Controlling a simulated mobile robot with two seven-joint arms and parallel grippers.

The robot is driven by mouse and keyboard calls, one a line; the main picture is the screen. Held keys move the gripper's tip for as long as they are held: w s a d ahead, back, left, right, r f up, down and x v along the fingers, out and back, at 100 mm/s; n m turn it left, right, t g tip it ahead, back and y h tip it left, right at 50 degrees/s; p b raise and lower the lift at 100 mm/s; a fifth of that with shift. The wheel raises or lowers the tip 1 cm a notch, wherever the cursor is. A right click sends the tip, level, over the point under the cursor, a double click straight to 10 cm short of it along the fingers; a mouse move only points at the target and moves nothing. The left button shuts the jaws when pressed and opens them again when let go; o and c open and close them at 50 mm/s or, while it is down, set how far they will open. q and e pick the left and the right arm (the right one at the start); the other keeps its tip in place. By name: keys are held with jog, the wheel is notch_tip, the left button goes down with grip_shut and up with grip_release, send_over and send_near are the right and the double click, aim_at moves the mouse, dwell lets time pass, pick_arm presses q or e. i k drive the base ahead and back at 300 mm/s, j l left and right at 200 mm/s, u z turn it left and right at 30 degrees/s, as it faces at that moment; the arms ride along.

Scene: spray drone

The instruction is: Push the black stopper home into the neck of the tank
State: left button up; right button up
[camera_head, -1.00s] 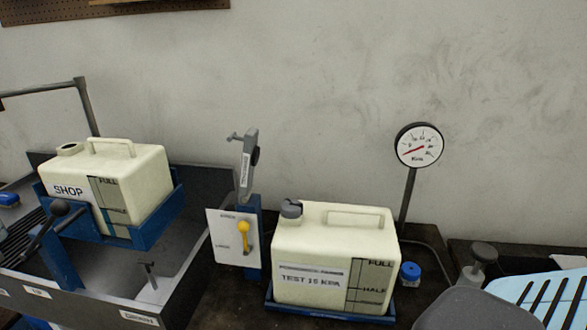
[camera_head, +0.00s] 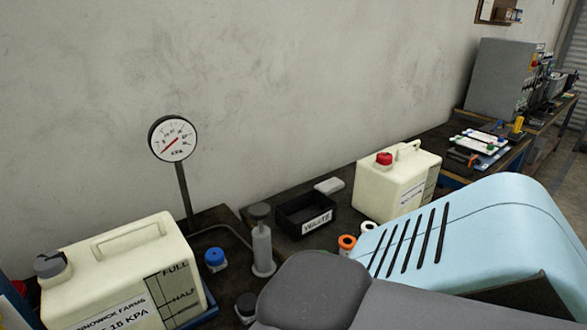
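The cream tank (camera_head: 105,285) stands at the lower left, cut by the picture's lower edge. Its label ends in "15 KPA", and a level strip reads FULL and HALF. A dark grey piece (camera_head: 50,264) sits on its neck; I cannot tell whether this is a cap or the neck fitting itself. A small dark, stopper-like piece (camera_head: 246,304) stands on the bench right of the tank, partly cut off by the grey shape in front. I cannot tell for sure that it is the black stopper. Neither of my grippers shows.
A pressure gauge (camera_head: 173,139) stands behind the tank. A blue-capped jar (camera_head: 215,259) and a grey plunger-topped cylinder (camera_head: 262,245) stand beside it. Further right are a black WASTE bin (camera_head: 304,214) and a red-capped cream jug (camera_head: 396,185). Grey and light-blue bodies fill the lower right foreground.

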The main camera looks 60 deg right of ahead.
aim_at(246, 305)
jog(key=z, duration=1.45)
jog(key=i+l+u, duration=0.1)
jog(key=u, duration=0.6)
jog(key=l+u, duration=0.25)
jog(key=l, duration=0.2)
jog(key=l+u, duration=0.3)
jog(key=l, duration=0.9)
jog(key=l+u, duration=0.15)
jog(key=l, duration=0.6)
jog(key=k, duration=0.05)
